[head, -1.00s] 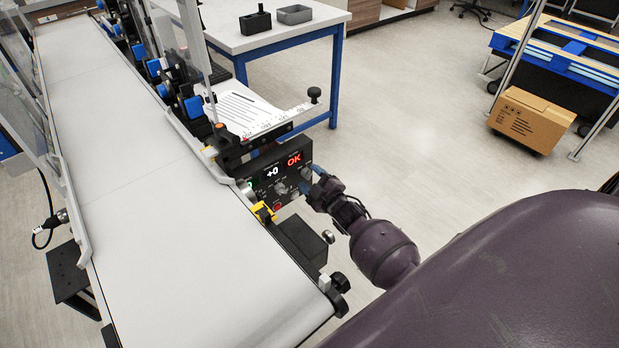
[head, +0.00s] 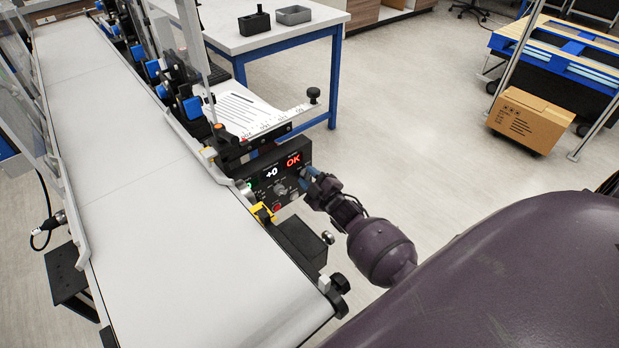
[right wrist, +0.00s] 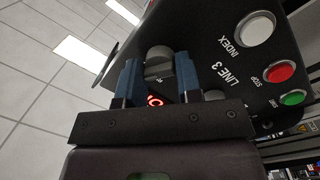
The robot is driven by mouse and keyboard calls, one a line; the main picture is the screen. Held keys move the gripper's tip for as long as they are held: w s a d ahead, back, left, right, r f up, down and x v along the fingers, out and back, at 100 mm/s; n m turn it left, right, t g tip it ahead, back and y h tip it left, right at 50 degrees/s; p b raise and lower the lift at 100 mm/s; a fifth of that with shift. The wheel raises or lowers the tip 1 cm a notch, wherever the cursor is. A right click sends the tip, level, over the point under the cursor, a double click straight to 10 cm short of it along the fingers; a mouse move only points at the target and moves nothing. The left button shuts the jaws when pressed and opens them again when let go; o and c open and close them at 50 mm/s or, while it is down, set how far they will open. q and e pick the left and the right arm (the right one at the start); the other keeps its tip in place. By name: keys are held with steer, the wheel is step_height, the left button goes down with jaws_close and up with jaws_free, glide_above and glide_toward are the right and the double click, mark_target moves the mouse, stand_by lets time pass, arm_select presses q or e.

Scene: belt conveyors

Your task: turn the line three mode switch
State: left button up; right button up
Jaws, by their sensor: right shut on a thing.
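The dark control panel (head: 262,184) stands at the right side of the conveyor, with a "+0" and a red "OK" on its displays. In the right wrist view the panel (right wrist: 215,72) bears the words LINE 3 and INDEX. A grey knob, which I take for the mode switch (right wrist: 159,62), sits between the blue fingers of my right gripper (right wrist: 158,78); its label is not readable. In the head view my right gripper (head: 312,178) is at the panel's right end, shut on that knob, and its fingers hide the knob. My left gripper is not in view.
A white INDEX button (right wrist: 256,28), a red STOP button (right wrist: 280,72) and a green button (right wrist: 293,97) are on the same panel. The conveyor belt (head: 160,200) is empty. Open floor lies to the right.

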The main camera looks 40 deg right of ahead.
steer(key=shift+f, duration=0.15)
steer(key=n+b, duration=0.1)
steer(key=n, duration=0.3)
steer(key=n+b, duration=0.2)
steer(key=n, duration=0.2)
steer(key=n+y+b, duration=0.1)
steer(key=n+b, duration=0.1)
steer(key=n, duration=0.2)
steer(key=shift+s+f+t, duration=0.1)
steer(key=shift+f+t, duration=0.2)
steer(key=shift+t, duration=0.1)
steer(key=shift+r, duration=0.1)
